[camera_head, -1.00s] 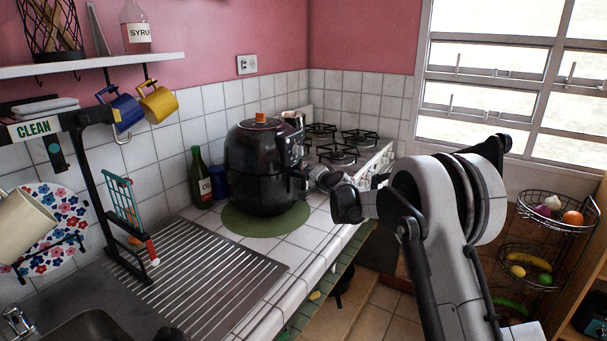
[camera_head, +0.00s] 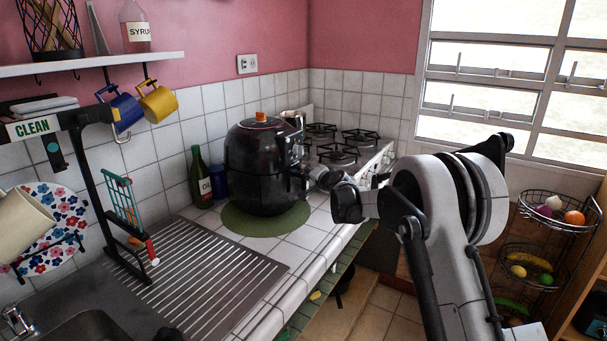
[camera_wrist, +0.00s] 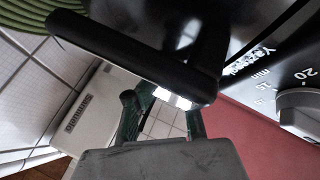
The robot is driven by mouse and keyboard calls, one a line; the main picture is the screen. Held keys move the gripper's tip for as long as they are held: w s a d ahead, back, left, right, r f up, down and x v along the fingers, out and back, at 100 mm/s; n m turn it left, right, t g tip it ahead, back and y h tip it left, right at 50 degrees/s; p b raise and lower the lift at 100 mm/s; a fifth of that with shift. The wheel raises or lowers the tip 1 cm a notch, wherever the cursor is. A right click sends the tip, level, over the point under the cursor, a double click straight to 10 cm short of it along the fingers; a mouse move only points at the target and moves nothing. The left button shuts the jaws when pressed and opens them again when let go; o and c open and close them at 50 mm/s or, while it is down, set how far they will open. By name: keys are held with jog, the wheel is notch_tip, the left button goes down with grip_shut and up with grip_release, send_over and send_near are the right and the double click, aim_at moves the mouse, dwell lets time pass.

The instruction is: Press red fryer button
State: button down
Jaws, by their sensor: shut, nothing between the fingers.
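The black air fryer (camera_head: 262,170) stands upright on a round green mat (camera_head: 240,222) on the tiled counter. A small orange-red piece (camera_head: 260,117) shows on its top; I cannot tell whether this is the button. My gripper (camera_head: 314,176) is at the right, front side of the fryer, by its handle. In the wrist view my shut, empty gripper (camera_wrist: 168,102) is close to the dark fryer handle (camera_wrist: 110,50), which partly hides the fingertips. Whether they touch is unclear. A grey dial (camera_wrist: 303,112) with printed numbers is on the fryer's panel at right.
A gas stove (camera_head: 345,150) is behind and right of the fryer. A green oil bottle (camera_head: 200,178) and a blue mug (camera_head: 218,183) stand left of it. The draining board (camera_head: 200,265) is clear. Wire fruit baskets (camera_head: 550,215) hang at right.

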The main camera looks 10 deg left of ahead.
jog(key=shift+s+f, duration=0.1)
jog(key=shift+s, duration=0.45)
jog(key=shift+s+d+b, duration=0.2)
jog(key=shift+d+b, duration=0.05)
jog(key=shift+d, duration=0.65)
jog(key=shift+s+d+b, duration=0.15)
jog(key=shift+d+b, duration=0.05)
jog(key=shift+d, duration=0.65)
jog(key=shift+s+d+b, duration=0.2)
jog(key=shift+d+b, duration=0.05)
jog(key=shift+d, duration=0.65)
